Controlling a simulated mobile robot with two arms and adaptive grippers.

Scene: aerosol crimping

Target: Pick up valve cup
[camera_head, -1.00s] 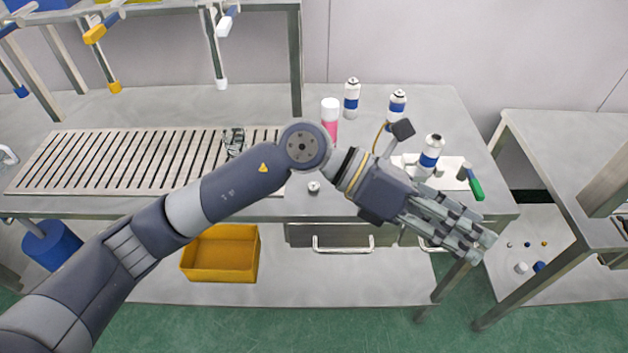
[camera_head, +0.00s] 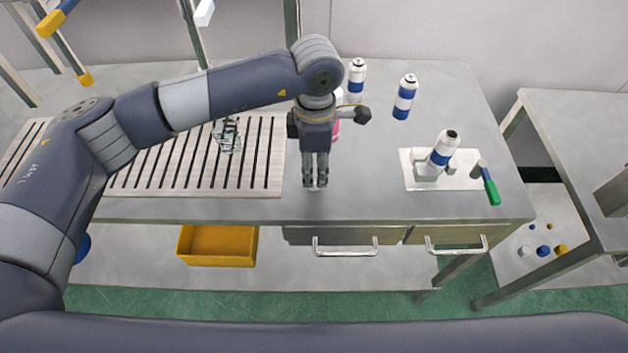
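My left gripper (camera_head: 315,184) points straight down over the front part of the bench, just right of the slotted rack. Its two fingers hang side by side with a narrow gap. The small metallic valve cup stood on the bench at this spot earlier. It is now mostly or fully hidden by the fingertips, so I cannot tell whether they touch it or grip it. My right gripper is not in view.
A slotted rack (camera_head: 190,190) holds a wire-like object (camera_head: 228,135). Cans (camera_head: 357,78) (camera_head: 405,97) stand behind; a pink one is partly hidden by my gripper. A can in a fixture (camera_head: 445,148) with a green handle (camera_head: 491,188) stands right. The bench between is clear.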

